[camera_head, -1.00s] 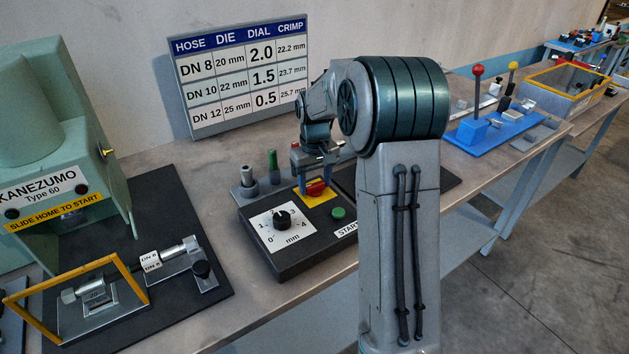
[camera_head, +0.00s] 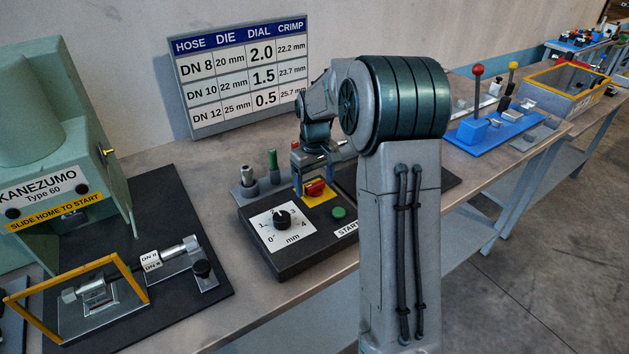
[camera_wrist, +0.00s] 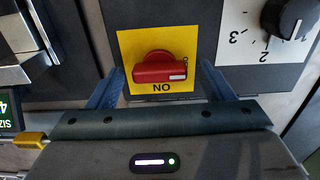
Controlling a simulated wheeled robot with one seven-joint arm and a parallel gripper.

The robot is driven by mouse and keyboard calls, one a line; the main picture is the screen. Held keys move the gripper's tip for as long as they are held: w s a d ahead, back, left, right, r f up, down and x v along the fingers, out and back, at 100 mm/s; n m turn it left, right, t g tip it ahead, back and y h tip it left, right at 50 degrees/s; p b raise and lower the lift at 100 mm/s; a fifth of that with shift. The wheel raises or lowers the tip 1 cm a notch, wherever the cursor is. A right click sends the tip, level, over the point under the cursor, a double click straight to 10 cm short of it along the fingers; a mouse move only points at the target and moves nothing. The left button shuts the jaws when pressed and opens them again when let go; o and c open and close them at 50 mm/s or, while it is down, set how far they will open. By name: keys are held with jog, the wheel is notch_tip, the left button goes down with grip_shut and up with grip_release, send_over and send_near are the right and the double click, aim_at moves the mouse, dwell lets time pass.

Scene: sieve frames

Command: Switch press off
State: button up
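The press switch is a red rotary knob (camera_wrist: 161,69) on a yellow plate (camera_wrist: 128,45), on the dark control box (camera_head: 262,255). In the wrist view its bar lies sideways, with a white mark at its right end. The knob also shows in the head view (camera_head: 314,187). My gripper (camera_wrist: 163,78) is open, its blue fingers on the left and right of the knob with gaps. In the head view my gripper (camera_head: 312,173) is just above the plate. Whether the fingertips touch it cannot be told.
A dial (camera_head: 282,219) and a green START button (camera_head: 338,212) sit in front of the switch. Cylindrical dies (camera_head: 272,165) stand behind the box. The green press (camera_head: 35,130) is left, with a hose fitting (camera_head: 152,262). A settings board (camera_head: 240,75) stands behind.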

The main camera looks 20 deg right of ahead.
aim_at(315, 184)
notch_tip(315, 184, up, 14)
dwell(0.6)
jog(key=shift+f, duration=0.1)
jog(key=s+a+f+m+t, duration=0.1)
jog(key=s+a+f, duration=0.1)
jog(key=s, duration=0.7)
jog(key=s+a+f+m+t, duration=0.1)
jog(key=s+a+f, duration=0.1)
jog(key=s, duration=0.7)
jog(key=s+a+f+m+t, duration=0.1)
jog(key=s+a+f, duration=0.1)
jog(key=s, duration=0.8)
